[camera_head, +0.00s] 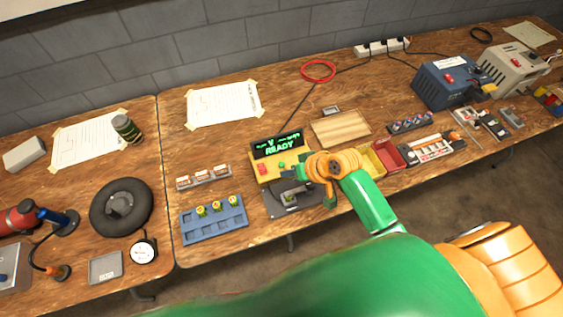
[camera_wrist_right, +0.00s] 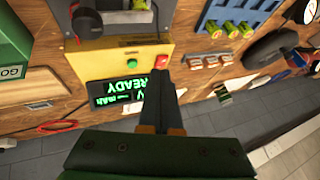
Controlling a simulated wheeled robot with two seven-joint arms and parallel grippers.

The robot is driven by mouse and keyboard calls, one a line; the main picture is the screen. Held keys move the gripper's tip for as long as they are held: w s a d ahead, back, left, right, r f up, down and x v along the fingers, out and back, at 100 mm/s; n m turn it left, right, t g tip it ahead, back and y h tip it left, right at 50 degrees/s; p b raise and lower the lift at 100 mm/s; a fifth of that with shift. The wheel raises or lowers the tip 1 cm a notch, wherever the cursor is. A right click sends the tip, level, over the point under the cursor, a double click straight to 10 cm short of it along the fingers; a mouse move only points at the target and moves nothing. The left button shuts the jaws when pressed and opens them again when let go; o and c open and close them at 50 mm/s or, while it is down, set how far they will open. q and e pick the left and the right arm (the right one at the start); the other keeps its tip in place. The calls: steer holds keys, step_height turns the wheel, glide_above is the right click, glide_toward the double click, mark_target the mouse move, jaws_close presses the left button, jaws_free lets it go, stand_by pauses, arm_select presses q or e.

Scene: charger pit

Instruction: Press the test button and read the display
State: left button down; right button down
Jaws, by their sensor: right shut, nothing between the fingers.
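The yellow tester (camera_head: 257,177) stands on the wooden bench. Its black display (camera_head: 278,145) shows green text: READY, with smaller characters above, including a V. The tester also shows upside down in the wrist view (camera_wrist_right: 95,58), with its display (camera_wrist_right: 115,95) partly behind my fingers. Its front carries a green button (camera_wrist_right: 131,63) and a red button (camera_wrist_right: 162,59). My right gripper (camera_wrist_right: 164,74) is shut and empty, its tips close to the red button in that picture. I cannot tell whether they touch. My left gripper is not in view.
A blue battery tray (camera_head: 213,226) and a small row of cells (camera_head: 203,177) lie left of the tester. A dark cradle (camera_head: 290,203) sits in front. A wooden board (camera_head: 340,127), red bin (camera_head: 388,153) and blue charger (camera_head: 443,88) lie to the right.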

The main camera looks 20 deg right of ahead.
steer(key=w+d+r+m+t+y, duration=0.1)
steer(key=w+r+m, duration=0.1)
steer(key=w, duration=0.5)
steer(key=shift+w+r+t, duration=0.3)
steer(key=shift+r, duration=0.3)
steer(key=shift+d, duration=0.1)
steer(key=b, duration=0.8)
glide_above(281, 165)
steer(key=f, duration=0.5)
steer(key=d+f, duration=0.1)
steer(key=f, duration=0.2)
steer(key=shift+s, duration=0.35)
steer(key=shift+f+b, duration=0.4)
steer(key=shift+f, duration=0.05)
steer(key=shift+a+f, duration=0.1)
steer(key=shift+f, duration=0.3)
